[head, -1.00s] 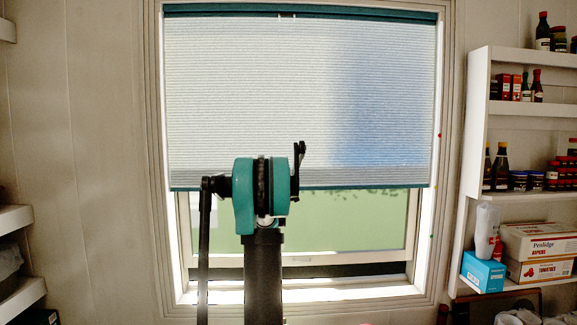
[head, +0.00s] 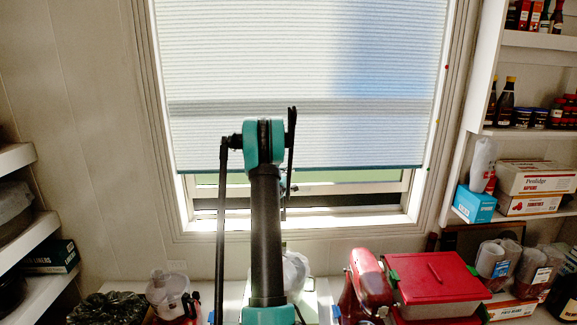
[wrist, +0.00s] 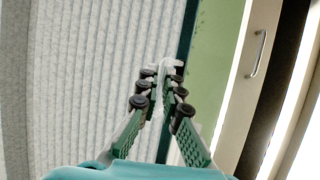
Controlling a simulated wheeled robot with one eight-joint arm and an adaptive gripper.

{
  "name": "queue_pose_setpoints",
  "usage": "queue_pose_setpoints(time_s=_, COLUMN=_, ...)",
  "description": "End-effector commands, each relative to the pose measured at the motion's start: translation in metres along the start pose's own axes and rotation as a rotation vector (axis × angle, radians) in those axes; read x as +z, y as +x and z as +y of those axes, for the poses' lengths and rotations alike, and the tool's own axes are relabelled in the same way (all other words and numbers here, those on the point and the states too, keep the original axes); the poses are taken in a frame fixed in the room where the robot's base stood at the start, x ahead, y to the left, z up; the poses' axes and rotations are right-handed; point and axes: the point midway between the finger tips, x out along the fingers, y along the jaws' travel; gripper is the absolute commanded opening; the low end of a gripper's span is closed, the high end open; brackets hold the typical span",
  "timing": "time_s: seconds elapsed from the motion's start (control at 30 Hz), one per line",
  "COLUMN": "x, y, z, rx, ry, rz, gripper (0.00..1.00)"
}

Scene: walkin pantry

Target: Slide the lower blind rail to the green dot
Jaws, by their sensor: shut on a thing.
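The cellular blind (head: 300,70) hangs in the window, and its teal lower rail (head: 370,167) runs nearly level across the lower pane. A small green dot (head: 426,168) is on the right window frame, at about the height of the rail's right end in the head view. A red dot (head: 446,67) is higher on that frame. In the wrist view, my gripper (wrist: 161,78) is shut on a pale tab at the lower rail (wrist: 188,35). My arm hides the middle of the rail and the grip in the head view.
Shelves with bottles and boxes (head: 535,180) stand at right, and more shelves at left (head: 25,250). A narrow strip of window is open below the rail.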

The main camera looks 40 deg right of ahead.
Motion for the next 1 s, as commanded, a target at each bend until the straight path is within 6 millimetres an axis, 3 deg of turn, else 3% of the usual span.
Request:
queue_pose_setpoints(time_s=0.4, x=-0.001, y=0.000, z=-0.003, rx=-0.001, ry=0.000, rz=0.002, gripper=0.00)
queue_pose_setpoints(time_s=0.43, x=-0.001, y=0.000, z=-0.003, rx=-0.001, ry=0.000, rz=0.002, gripper=0.10)
queue_pose_setpoints(time_s=0.57, x=-0.001, y=0.000, z=-0.003, rx=0.000, ry=0.000, rz=0.002, gripper=0.26)
queue_pose_setpoints(time_s=0.87, x=0.000, y=-0.001, z=-0.003, rx=0.000, ry=0.000, rz=0.001, gripper=0.27)
queue_pose_setpoints(time_s=1.0, x=-0.001, y=-0.011, z=-0.003, rx=0.000, ry=0.001, rz=0.001, gripper=0.27)
